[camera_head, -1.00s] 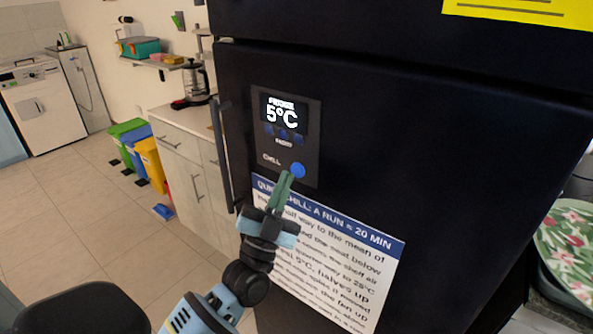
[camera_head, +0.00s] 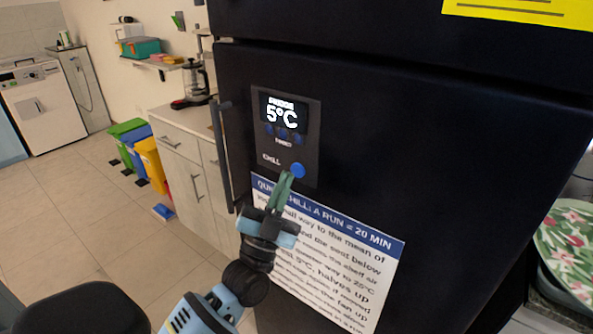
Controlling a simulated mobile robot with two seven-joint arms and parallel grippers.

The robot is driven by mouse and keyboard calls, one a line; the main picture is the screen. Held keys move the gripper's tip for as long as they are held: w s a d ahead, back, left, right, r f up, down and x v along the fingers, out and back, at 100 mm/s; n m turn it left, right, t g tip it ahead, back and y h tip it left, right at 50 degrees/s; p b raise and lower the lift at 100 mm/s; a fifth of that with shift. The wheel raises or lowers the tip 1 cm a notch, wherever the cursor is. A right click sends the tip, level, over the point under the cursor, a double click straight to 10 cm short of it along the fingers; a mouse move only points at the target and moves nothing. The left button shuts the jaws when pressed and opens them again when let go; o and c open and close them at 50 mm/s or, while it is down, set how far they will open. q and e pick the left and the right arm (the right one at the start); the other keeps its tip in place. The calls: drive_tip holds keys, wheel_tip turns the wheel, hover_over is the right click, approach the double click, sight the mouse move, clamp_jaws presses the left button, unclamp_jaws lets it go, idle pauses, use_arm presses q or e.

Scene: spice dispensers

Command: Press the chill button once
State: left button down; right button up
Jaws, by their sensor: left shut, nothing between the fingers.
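The blue round chill button (camera_head: 298,170) sits at the lower right of the dark control panel (camera_head: 312,130) on the black fridge door (camera_head: 450,180), beside the word "CHILL". The panel's display (camera_head: 283,115) reads 5°C, with small dark blue buttons under it. My left gripper (camera_head: 287,174) is shut and empty, its green fingertips just below and left of the chill button. I cannot tell whether the tips touch the button or the panel. My right gripper is not in view.
A white and blue instruction sheet (camera_head: 340,262) is on the door below the panel. The door handle (camera_head: 222,150) runs down the door's left edge. A yellow note (camera_head: 520,10) is at upper right. Cabinets and coloured bins (camera_head: 150,160) stand at left.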

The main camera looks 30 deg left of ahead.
use_arm(q)
drive_tip(key=shift+w, duration=0.2)
drive_tip(key=shift+w, duration=0.25)
idle(0.4)
drive_tip(key=shift+w+d, duration=0.1)
drive_tip(key=shift+w, duration=0.25)
idle(0.5)
drive_tip(key=shift+s, duration=0.2)
drive_tip(key=shift+s+p, duration=0.3)
drive_tip(key=shift+s, duration=0.3)
